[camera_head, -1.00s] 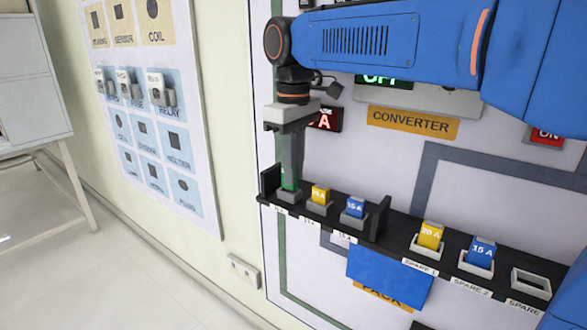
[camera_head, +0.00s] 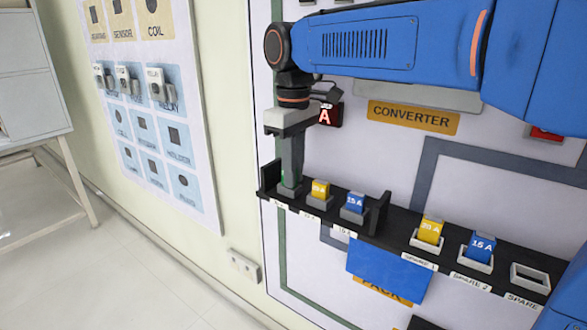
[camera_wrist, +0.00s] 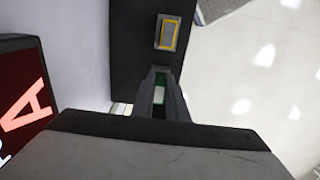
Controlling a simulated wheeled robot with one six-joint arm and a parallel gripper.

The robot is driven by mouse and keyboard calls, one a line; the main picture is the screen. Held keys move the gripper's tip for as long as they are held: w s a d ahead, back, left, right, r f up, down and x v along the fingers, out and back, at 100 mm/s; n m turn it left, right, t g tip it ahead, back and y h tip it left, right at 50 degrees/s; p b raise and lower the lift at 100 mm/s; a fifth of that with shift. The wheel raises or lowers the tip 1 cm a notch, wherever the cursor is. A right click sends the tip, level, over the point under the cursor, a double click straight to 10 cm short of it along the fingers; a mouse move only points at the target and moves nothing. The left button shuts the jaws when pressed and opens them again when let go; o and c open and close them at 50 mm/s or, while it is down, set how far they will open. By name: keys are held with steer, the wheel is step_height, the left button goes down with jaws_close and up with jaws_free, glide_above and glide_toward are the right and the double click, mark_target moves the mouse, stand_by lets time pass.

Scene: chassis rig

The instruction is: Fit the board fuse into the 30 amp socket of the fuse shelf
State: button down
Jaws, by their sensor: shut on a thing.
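My gripper (camera_head: 290,178) points down at the left end of the black fuse shelf (camera_head: 398,240). Its jaws are shut on the green board fuse (camera_wrist: 159,95), which shows between the fingers in the wrist view. In the head view the fingers hide most of the fuse. Fuse and fingertips are down at the leftmost grey socket (camera_head: 289,190); how deep the fuse sits cannot be told. The label under that socket is too small to read. To its right stand a yellow 20 A fuse (camera_head: 320,188) and a blue 15 A fuse (camera_head: 354,202) in sockets.
A shelf end wall stands just left of the gripper, and a divider (camera_head: 378,213) right of the blue fuse. Farther right are a yellow spare fuse (camera_head: 430,230), a blue spare fuse (camera_head: 482,246) and an empty spare socket (camera_head: 530,277). A red display (camera_head: 330,115) is behind the gripper.

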steer(key=shift+f, duration=0.25)
steer(key=c, duration=1.7)
jaws_free()
steer(key=shift+o, duration=0.2)
step_height(320, 180, up, 17)
steer(key=shift+r, duration=0.15)
